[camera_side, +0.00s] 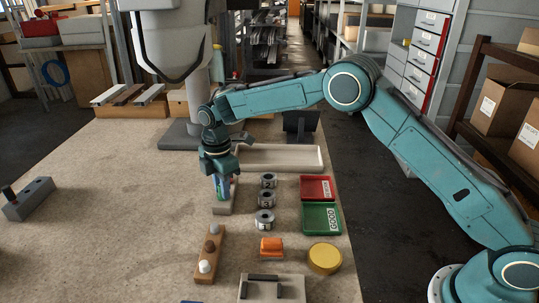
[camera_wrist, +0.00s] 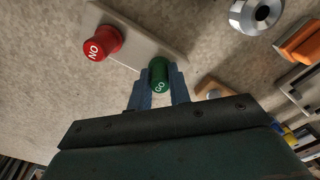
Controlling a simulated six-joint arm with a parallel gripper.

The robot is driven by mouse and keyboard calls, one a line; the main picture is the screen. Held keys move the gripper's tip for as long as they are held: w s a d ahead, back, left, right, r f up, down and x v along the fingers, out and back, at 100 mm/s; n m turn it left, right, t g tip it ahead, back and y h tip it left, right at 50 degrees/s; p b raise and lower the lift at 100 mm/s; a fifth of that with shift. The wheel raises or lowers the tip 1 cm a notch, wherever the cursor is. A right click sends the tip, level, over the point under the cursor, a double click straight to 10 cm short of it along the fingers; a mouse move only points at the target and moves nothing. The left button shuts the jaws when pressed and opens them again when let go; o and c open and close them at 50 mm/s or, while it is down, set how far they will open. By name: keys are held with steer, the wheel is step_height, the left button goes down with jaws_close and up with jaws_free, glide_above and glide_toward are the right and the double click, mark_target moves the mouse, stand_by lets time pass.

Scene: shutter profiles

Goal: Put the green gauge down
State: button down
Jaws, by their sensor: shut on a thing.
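The green gauge marked GO (camera_wrist: 160,76) is between the two blue fingers of my gripper (camera_wrist: 159,88), which is shut on it. In the side view my gripper (camera_side: 222,186) points down at the beige block (camera_side: 222,209). The red gauge marked NO (camera_wrist: 96,43) stands at the other end of this block, which also shows in the wrist view (camera_wrist: 135,37). The green gauge is over or at the near end of the block. Its lower end is hidden, so I cannot tell whether it touches the block.
Several numbered grey rings (camera_side: 265,220) stand in a row to the right. Beyond them are a red tray (camera_side: 317,189) and a green GOOD tray (camera_side: 321,218). A wooden block with knobs (camera_side: 210,254), an orange piece (camera_side: 271,247) and a yellow disc (camera_side: 325,258) are nearer. The table's left is mostly clear.

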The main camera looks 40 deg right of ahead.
steer(key=c, duration=1.3)
jaws_free()
steer(key=shift+f, duration=0.1)
step_height(320, 180, up, 12)
steer(key=shift+r, duration=0.2)
